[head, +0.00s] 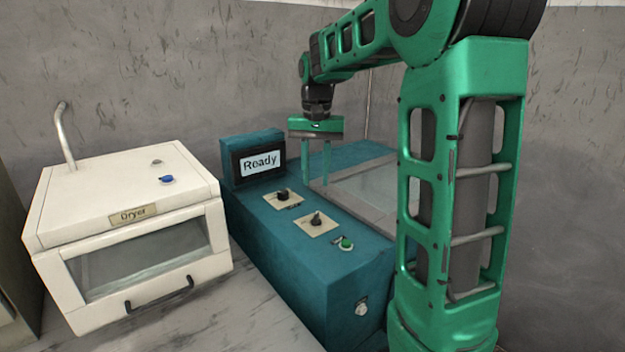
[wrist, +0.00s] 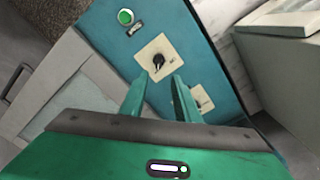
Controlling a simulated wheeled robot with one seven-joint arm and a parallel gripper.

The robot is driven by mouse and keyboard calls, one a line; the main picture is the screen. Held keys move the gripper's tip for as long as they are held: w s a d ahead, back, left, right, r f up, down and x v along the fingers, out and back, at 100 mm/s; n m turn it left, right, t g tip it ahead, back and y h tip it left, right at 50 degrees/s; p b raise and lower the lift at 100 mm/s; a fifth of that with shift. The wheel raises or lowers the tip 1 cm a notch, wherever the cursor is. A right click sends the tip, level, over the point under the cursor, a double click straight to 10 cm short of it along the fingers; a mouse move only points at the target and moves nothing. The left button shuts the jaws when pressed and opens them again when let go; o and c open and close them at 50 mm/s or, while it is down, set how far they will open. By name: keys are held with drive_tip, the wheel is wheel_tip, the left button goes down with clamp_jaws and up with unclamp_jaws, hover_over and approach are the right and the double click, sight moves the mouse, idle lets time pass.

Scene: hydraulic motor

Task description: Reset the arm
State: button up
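My green arm rises at the right of the head view and reaches over the teal machine. My gripper (head: 316,180) points down above the teal machine (head: 290,250), with its two fingers apart and nothing between them. In the wrist view the open gripper (wrist: 158,98) hangs over the machine's panel, near two black knobs on cream plates. One knob (wrist: 158,62) shows whole; the other (wrist: 199,102) is partly hidden by a finger. I cannot tell how high the fingertips are above the panel.
A white dryer (head: 130,215) with a blue button (head: 166,180) and a dark handle stands to the left. Grey walls are behind.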

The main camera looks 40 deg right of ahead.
idle(0.3)
drive_tip(key=s+a+f, duration=0.1)
drive_tip(key=s+f, duration=0.2)
drive_tip(key=s, duration=0.6)
drive_tip(key=s+a+f+n, duration=0.1)
drive_tip(key=s+f, duration=0.2)
drive_tip(key=s, duration=0.7)
drive_tip(key=s+a+f+n, duration=0.1)
drive_tip(key=s+f, duration=0.3)
drive_tip(key=s, duration=0.6)
drive_tip(key=shift+s, duration=0.25)
drive_tip(key=shift+a, duration=0.1)
drive_tip(key=shift+w+f, duration=0.2)
drive_tip(key=shift+w, duration=0.45)
